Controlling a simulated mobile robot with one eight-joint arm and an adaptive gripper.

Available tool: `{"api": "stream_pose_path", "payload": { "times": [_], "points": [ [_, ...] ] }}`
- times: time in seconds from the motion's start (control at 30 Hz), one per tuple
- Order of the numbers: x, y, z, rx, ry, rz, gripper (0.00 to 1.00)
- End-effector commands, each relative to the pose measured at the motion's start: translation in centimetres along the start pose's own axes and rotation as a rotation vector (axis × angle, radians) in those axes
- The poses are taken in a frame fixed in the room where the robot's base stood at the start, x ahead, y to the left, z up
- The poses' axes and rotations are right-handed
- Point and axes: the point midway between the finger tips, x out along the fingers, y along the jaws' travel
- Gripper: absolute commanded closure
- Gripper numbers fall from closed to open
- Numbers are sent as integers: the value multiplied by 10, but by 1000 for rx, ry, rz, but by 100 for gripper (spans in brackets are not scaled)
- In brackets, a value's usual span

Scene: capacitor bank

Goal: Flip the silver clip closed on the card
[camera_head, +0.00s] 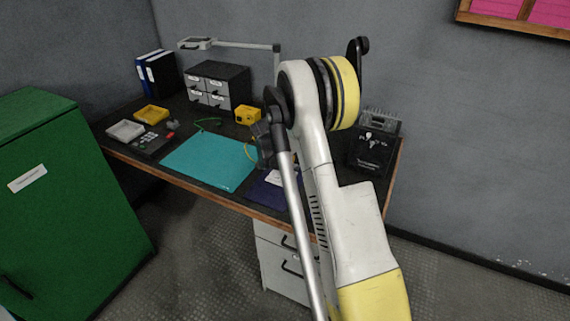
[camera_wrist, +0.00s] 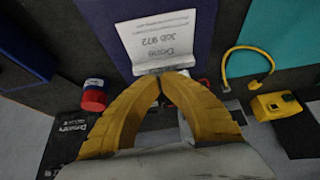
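The white card (camera_wrist: 160,38) carries upside-down print reading "Drone Job 972" and lies ahead of my gripper in the wrist view. A silver clip (camera_wrist: 163,67) shows as a greyish strip along the card's near edge. My gripper (camera_wrist: 161,80) has two yellow fingers whose tips come together just at the clip's near side. I see nothing held between them; whether they touch the clip is unclear. The fingers hide part of what lies below the clip. In the head view the card (camera_head: 274,178) is a small pale patch on the desk, partly hidden by my arm.
In the wrist view a red-and-blue cylinder (camera_wrist: 95,95) stands left of the fingers. A yellow device (camera_wrist: 276,105) and a yellow cable (camera_wrist: 240,57) lie right. A teal mat (camera_head: 208,160) covers the desk middle. A black box (camera_head: 371,151) stands at the desk's right.

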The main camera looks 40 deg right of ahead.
Motion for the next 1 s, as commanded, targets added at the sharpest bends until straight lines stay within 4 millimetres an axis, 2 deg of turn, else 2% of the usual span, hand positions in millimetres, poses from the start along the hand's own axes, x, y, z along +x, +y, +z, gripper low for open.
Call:
{"api": "stream_pose_path", "payload": {
  "times": [1.0],
  "points": [
    [-16,0,-10,0,0,0,100]
  ]
}}
